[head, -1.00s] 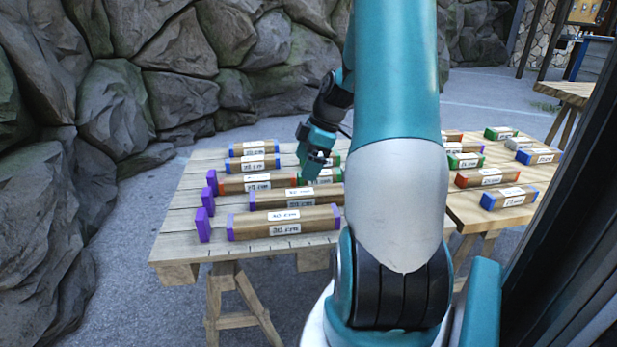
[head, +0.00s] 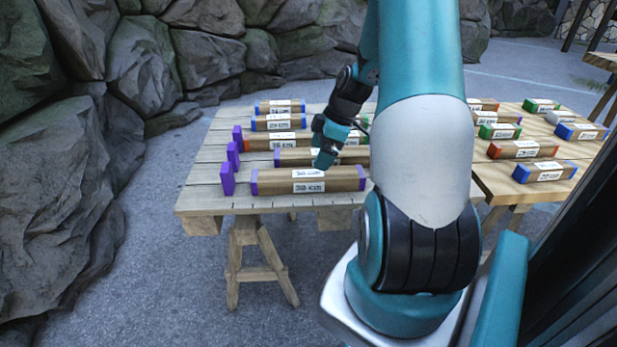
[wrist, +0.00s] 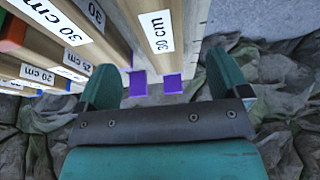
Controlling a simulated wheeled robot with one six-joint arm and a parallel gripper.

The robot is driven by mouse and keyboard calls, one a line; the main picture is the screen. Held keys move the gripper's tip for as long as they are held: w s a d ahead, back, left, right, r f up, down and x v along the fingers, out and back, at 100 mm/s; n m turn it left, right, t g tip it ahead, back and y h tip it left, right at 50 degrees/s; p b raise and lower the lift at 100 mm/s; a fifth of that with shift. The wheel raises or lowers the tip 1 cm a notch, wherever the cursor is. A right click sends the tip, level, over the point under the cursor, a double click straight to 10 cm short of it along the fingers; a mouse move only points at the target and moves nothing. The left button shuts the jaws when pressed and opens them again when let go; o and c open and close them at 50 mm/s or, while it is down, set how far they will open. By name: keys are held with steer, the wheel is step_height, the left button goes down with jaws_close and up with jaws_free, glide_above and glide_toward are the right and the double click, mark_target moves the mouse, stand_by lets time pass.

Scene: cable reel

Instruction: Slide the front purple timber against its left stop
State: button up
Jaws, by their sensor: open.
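The front purple timber (head: 278,187) is a brown bar with purple ends and a 30 cm label, lying on the near edge of the left table. Its left stop, an upright purple block (head: 228,180), stands a short gap from its left end. My gripper (head: 324,164) is open and points down at the timber, right of its middle. In the wrist view, the fingers of my gripper (wrist: 162,82) are spread, with the labelled timber (wrist: 157,32) between their lines. I cannot tell whether they touch it. Two purple faces show beyond it.
Another purple-ended timber (head: 290,157) lies just behind, with a second purple stop (head: 233,155). Further back are blue-, red- and green-ended timbers. The right table (head: 500,187) holds several shorter pieces. Bare planks lie left of the stops.

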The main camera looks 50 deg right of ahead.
mark_target(309, 173)
steer(key=b+x, duration=0.1)
steer(key=x, duration=0.7)
steer(key=shift+f, duration=0.1)
steer(key=c, duration=1.2)
